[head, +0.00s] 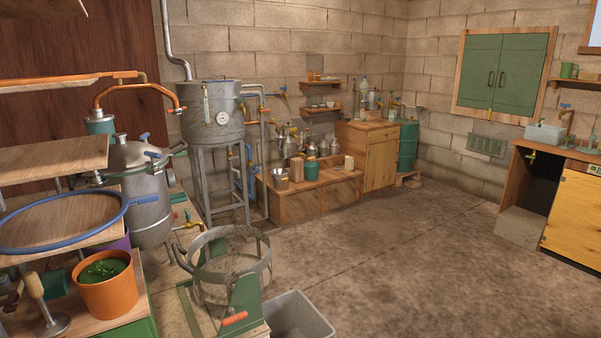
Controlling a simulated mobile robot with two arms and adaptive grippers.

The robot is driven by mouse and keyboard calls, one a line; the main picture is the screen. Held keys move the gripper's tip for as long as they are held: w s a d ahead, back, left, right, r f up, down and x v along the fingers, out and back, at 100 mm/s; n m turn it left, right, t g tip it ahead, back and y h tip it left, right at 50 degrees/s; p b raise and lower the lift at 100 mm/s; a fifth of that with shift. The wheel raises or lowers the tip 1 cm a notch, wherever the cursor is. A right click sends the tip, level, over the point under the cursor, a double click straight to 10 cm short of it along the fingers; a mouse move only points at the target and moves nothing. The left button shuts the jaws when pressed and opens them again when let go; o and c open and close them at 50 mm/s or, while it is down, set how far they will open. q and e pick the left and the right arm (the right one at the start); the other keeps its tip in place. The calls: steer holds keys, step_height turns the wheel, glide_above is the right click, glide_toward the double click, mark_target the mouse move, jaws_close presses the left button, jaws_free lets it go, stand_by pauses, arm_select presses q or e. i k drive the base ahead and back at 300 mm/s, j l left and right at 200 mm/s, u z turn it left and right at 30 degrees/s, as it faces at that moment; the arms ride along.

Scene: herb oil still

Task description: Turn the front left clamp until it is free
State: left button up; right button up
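A grey metal still pot (148,205) stands at the left, behind the wooden shelves. The shelves hide part of the pot's left side. Neither of my grippers is in view.
A blue ring (125,213) lies on a shelf before the pot. An orange bucket (108,296) with green herbs stands below it. A metal basket frame (267,262) and a grey bin (318,320) are front centre. The concrete floor (400,270) to the right is clear.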

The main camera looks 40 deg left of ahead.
mark_target(154, 168)
steer(key=i+u, duration=0.1)
steer(key=u, duration=0.35)
steer(key=i+u, duration=0.15)
steer(key=u, duration=0.3)
steer(key=l+u, duration=0.15)
steer(key=u, duration=0.25)
steer(key=i+l+u, duration=0.1)
steer(key=u, duration=0.35)
steer(key=i+l+u, duration=0.15)
steer(key=u, duration=0.3)
